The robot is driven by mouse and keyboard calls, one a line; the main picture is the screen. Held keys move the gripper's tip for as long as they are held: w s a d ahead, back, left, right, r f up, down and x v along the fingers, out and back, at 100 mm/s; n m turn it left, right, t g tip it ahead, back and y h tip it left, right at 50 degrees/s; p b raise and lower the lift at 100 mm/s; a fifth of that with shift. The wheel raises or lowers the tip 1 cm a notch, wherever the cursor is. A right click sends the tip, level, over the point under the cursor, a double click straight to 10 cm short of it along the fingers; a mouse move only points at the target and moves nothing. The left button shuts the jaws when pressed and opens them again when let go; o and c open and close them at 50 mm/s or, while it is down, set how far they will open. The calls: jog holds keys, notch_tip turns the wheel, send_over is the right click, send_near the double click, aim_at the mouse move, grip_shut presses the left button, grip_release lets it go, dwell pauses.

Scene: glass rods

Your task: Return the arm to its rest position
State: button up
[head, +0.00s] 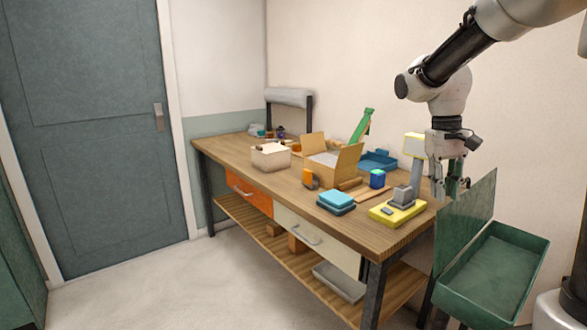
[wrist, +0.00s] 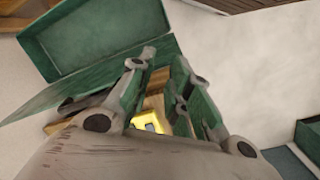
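My gripper (head: 452,190) hangs pointing down at the right end of the workbench (head: 290,189), above the raised lid of the green bin. Its two fingers stand apart. In the wrist view my gripper (wrist: 164,58) also shows a gap between its green-padded fingers, with nothing held in it. Part of a yellow thing (wrist: 148,121) and some wood show beyond the fingers. My arm reaches in from the upper right of the head view, bent downward at the wrist. I cannot make out any glass rod.
The open green bin (head: 530,240) with its upright lid (head: 466,222) stands close below my gripper. A yellow-based device (head: 398,212), a blue box (head: 337,197), an open cardboard box (head: 347,165) and a white bin (head: 270,160) crowd the bench. The floor in front is clear.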

jog(key=s+d+r+t+y, duration=0.1)
jog(key=s+t, duration=0.4)
jog(key=s, duration=1.5)
jog(key=shift+r+t, duration=0.3)
jog(key=shift+r, duration=0.4)
